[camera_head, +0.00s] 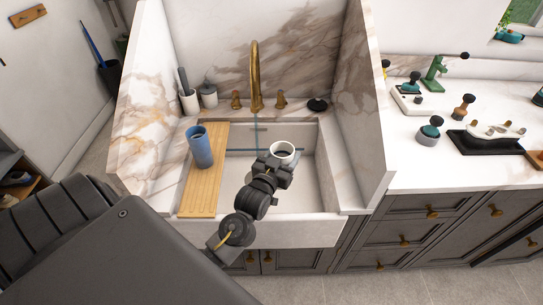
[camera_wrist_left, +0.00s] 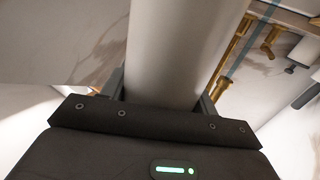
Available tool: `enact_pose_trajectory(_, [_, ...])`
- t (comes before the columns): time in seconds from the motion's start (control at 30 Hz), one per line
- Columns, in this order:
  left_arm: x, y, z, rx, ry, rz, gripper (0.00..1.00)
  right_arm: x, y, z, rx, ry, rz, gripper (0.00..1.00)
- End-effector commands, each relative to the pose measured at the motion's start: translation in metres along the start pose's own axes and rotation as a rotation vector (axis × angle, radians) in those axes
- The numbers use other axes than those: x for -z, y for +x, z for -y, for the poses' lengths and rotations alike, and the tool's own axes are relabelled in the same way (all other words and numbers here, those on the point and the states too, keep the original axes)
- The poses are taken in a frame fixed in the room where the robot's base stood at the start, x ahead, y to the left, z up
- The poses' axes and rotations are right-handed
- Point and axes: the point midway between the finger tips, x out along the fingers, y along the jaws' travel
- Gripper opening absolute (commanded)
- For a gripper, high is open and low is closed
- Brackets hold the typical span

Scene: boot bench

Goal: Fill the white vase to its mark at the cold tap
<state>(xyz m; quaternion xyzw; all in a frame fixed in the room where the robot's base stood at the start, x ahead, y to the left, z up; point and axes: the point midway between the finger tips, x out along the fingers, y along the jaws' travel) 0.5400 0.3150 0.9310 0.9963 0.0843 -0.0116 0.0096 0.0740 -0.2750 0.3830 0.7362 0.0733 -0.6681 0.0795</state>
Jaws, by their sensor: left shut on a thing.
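The white vase (camera_head: 283,148) is over the sink basin (camera_head: 305,190), right of and apart from the blue water stream (camera_head: 257,132) under the brass tap (camera_head: 256,75). My left gripper (camera_head: 279,164) is shut on the vase. In the left wrist view the vase (camera_wrist_left: 182,50) fills the space between the fingers (camera_wrist_left: 162,95), and a bluish strip like the stream passes to its right. Brass handles stand left (camera_head: 236,100) and right (camera_head: 280,100) of the spout. The vase's mark and water level cannot be made out. My right gripper is not in view.
A wooden board (camera_head: 189,203) spans the sink's left side with a blue cup (camera_head: 200,148) on it. Marble side walls (camera_head: 355,110) flank the sink. A black round item (camera_head: 317,104) sits on the back ledge. The right counter (camera_head: 440,170) carries several tools.

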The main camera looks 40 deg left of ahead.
Motion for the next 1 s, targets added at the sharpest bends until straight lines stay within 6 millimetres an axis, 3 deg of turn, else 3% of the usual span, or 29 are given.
enact_pose_trajectory(0.1, [-0.025,0.015,0.032,0.048,0.010,-0.009,0.18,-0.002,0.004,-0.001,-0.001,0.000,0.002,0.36])
enact_pose_trajectory(0.23, [-0.038,0.023,0.053,0.080,0.013,-0.020,0.18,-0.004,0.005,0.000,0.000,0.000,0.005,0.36])
enact_pose_trajectory(0.57, [-0.042,0.027,0.062,0.090,0.014,-0.025,0.18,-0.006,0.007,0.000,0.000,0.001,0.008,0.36])
enact_pose_trajectory(1.0, [-0.043,0.058,0.092,0.090,0.016,-0.026,0.18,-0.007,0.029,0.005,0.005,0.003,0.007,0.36])
